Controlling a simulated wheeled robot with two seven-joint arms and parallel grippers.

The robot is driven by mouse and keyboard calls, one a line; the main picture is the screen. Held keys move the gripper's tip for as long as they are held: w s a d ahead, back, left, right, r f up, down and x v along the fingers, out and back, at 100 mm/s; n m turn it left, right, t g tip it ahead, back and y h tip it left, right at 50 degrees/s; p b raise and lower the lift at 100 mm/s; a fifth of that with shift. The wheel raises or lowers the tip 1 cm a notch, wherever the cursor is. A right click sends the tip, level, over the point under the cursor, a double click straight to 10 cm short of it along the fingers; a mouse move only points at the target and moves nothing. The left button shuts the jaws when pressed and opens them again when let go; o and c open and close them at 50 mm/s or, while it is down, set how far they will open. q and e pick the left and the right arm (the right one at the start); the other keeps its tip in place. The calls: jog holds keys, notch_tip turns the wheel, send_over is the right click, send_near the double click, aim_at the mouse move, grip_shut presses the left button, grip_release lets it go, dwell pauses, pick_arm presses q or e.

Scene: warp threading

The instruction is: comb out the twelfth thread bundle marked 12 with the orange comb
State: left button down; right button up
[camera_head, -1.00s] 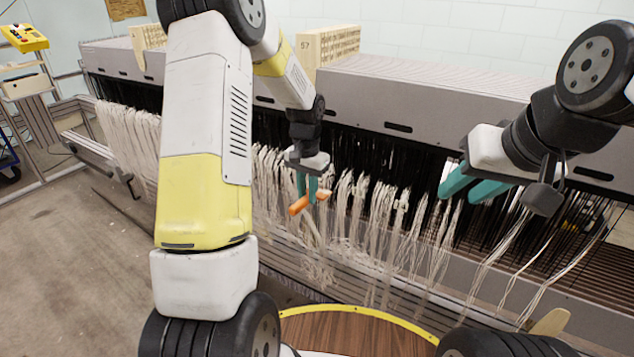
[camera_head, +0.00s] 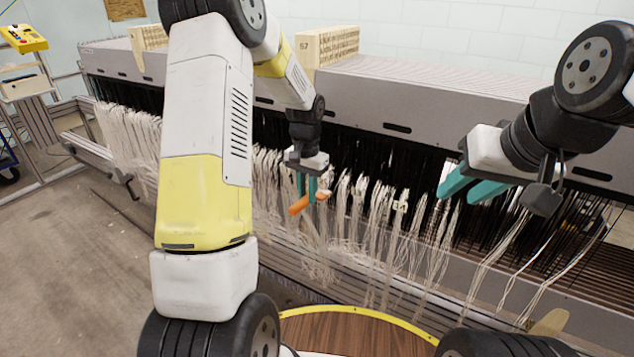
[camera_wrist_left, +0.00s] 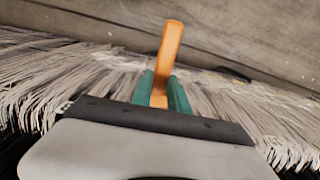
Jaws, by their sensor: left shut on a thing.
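My left gripper (camera_head: 307,190) is shut on the orange comb (camera_head: 299,206) in front of the row of hanging pale thread bundles (camera_head: 345,215). In the left wrist view the comb (camera_wrist_left: 169,52) sticks out between the teal fingers (camera_wrist_left: 160,92), with the threads spread on both sides. I cannot read any number on the bundles, so I cannot tell which is 12. My right gripper (camera_head: 478,188) is at the right, in front of the bundles there. Its two teal fingers are apart with nothing visible between them.
The long grey machine beam (camera_head: 430,85) runs above the threads. A slatted lower rail (camera_head: 340,270) lies below the threads. A round wooden top with a yellow rim (camera_head: 350,330) is at the front. Open floor (camera_head: 70,270) is at left.

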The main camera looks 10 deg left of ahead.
pick_arm(q)
jog(key=shift+w, duration=0.1)
notch_tip(320, 180, down, 25)
jog(key=shift+w+d, duration=0.2)
jog(key=shift+w, duration=0.25)
dwell(2.2)
jog(key=shift+s+a, duration=0.25)
jog(key=shift+s, duration=0.4)
jog(key=shift+s+a, duration=0.25)
jog(key=shift+s, duration=0.45)
jog(key=shift+s+a, duration=0.25)
jog(key=shift+s, duration=0.4)
jog(key=s+a, duration=0.2)
jog(key=s, duration=0.3)
jog(key=shift+s, duration=0.35)
